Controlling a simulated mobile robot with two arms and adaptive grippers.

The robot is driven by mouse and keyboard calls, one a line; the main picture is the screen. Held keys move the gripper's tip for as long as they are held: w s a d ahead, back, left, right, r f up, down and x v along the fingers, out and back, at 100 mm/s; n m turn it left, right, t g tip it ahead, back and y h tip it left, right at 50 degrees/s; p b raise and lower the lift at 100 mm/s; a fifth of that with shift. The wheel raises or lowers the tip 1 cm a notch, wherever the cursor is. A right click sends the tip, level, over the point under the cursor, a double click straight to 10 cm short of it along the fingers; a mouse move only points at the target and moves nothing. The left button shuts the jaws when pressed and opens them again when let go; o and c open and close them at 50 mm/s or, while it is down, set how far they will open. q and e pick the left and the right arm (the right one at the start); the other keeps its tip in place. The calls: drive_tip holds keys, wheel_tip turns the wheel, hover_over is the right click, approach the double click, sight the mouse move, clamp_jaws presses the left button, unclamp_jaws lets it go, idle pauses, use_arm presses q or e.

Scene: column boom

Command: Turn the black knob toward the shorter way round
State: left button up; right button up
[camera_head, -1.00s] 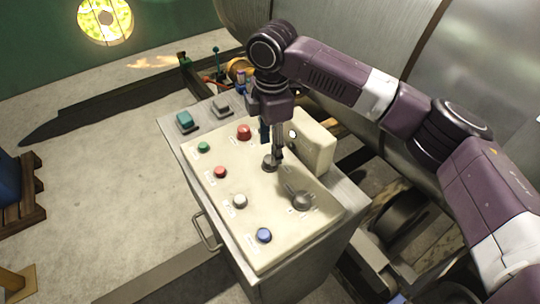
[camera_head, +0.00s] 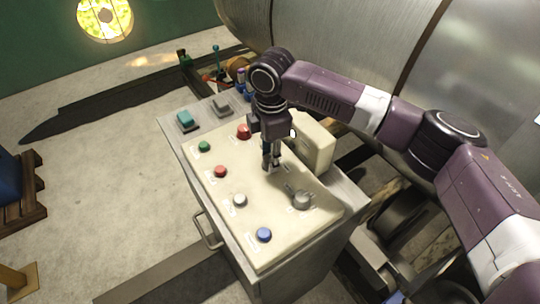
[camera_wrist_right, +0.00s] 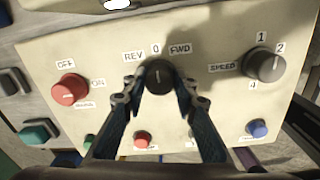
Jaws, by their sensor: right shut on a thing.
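The black knob (camera_wrist_right: 158,77) is on the cream panel, below the REV, 0 and FWD labels. Its white mark appears to point up toward 0. My right gripper (camera_wrist_right: 161,84) has one finger on each side of the knob and is shut on it. In the head view my right gripper (camera_head: 271,165) points down at the panel and mostly hides the knob. My left gripper is not in view.
The cream panel (camera_head: 222,208) also carries a grey SPEED knob (camera_wrist_right: 265,65), a red OFF/ON knob (camera_wrist_right: 69,89) and several coloured buttons. A raised cream box (camera_head: 312,146) stands right beside the gripper. A large metal cylinder (camera_head: 360,40) lies behind.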

drive_tip(key=shift+c, duration=0.5)
drive_tip(key=shift+r+n+p, duration=0.2)
drive_tip(key=shift+n+p, duration=0.5)
drive_tip(key=shift+p, duration=0.15)
drive_tip(key=shift+n+p, duration=0.9)
drive_tip(key=shift+n, duration=0.3)
drive_tip(key=shift+n+p, duration=0.55)
drive_tip(key=shift+n, duration=0.65)
drive_tip(key=shift+f+n+p, duration=0.15)
drive_tip(key=shift+n+p, duration=0.2)
drive_tip(key=shift+n, duration=0.85)
drive_tip(key=shift+w+n, duration=0.1)
drive_tip(key=shift+n, duration=0.2)
drive_tip(key=o, duration=1.2)
drive_tip(key=shift+c, duration=0.2)
